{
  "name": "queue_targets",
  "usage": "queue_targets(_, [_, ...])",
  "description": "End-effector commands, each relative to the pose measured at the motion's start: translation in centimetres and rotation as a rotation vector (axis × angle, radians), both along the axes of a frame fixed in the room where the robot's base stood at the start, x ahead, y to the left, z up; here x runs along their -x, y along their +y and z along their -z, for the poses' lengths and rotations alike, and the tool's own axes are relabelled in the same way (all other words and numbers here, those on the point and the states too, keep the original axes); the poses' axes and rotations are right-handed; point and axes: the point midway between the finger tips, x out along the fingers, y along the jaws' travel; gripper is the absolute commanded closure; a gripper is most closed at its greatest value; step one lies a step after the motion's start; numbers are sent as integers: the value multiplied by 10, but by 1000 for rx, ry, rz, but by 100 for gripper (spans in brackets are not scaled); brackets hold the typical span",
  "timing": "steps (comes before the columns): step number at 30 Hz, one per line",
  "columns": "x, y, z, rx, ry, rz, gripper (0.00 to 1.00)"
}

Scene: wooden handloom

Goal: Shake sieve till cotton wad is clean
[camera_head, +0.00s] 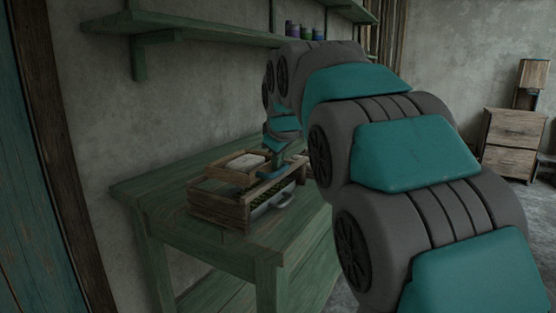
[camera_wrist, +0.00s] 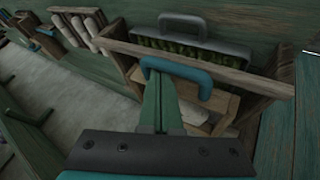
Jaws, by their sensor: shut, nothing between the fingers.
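A wooden sieve-like frame (camera_head: 222,176) rests on a wooden box (camera_head: 217,209) on the green table. A whitish wad (camera_head: 246,162) lies inside it; how clean it is cannot be told. In the wrist view a wooden rim (camera_wrist: 225,72) carries a teal handle (camera_wrist: 180,70). A pale piece, perhaps the wad, shows below it (camera_wrist: 194,113). My gripper (camera_wrist: 152,76) is shut and empty, with its green fingertips close by the left end of the handle; whether they touch it is unclear. In the head view my gripper (camera_head: 250,178) is over the frame, partly hidden.
The table (camera_head: 150,187) is bare to the left. A shelf (camera_head: 190,40) with jars hangs above. A drawer cabinet (camera_head: 513,135) stands far right.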

Motion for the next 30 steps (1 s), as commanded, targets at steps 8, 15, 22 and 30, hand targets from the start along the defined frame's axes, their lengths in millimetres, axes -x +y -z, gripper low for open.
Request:
queue_targets(8, [-6,-4,-1,-1,-1,0,100])
queue_targets(15, [-36,-23,-1,-2,0,1,100])
queue_targets(22, [-50,-33,-1,-1,-2,0,100])
queue_targets(30, [-49,-33,-1,0,-1,0,100])
